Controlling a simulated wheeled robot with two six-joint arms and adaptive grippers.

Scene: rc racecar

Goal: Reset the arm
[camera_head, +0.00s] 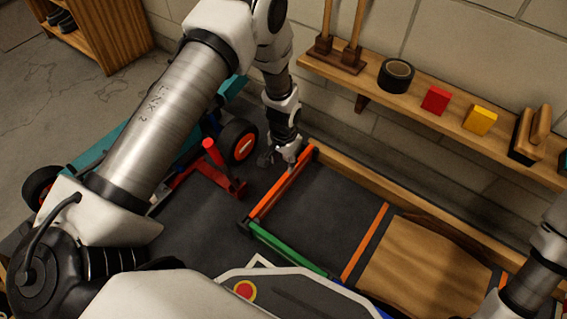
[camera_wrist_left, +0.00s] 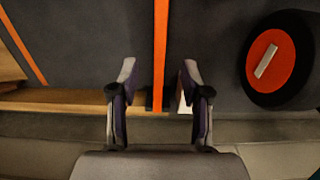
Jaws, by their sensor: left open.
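My left arm reaches in from the left across the head view. Its gripper (camera_head: 284,160) points down near the wall, at the far end of an orange strip (camera_head: 282,186) on the dark bench. In the left wrist view my left gripper (camera_wrist_left: 157,78) is open, its two fingers spread on either side of an orange strip (camera_wrist_left: 160,50). Nothing shows held between the fingers. Part of my right arm shows at the lower right edge of the head view; its gripper is outside the frame.
A teal car with black wheels (camera_head: 238,142) and a red stand (camera_head: 207,176) are just left of my left gripper. A wooden shelf (camera_head: 452,128) on the wall holds black tape (camera_head: 396,75), a red block (camera_head: 436,100) and a yellow block (camera_head: 480,120). A green strip (camera_head: 288,248) borders the bench area.

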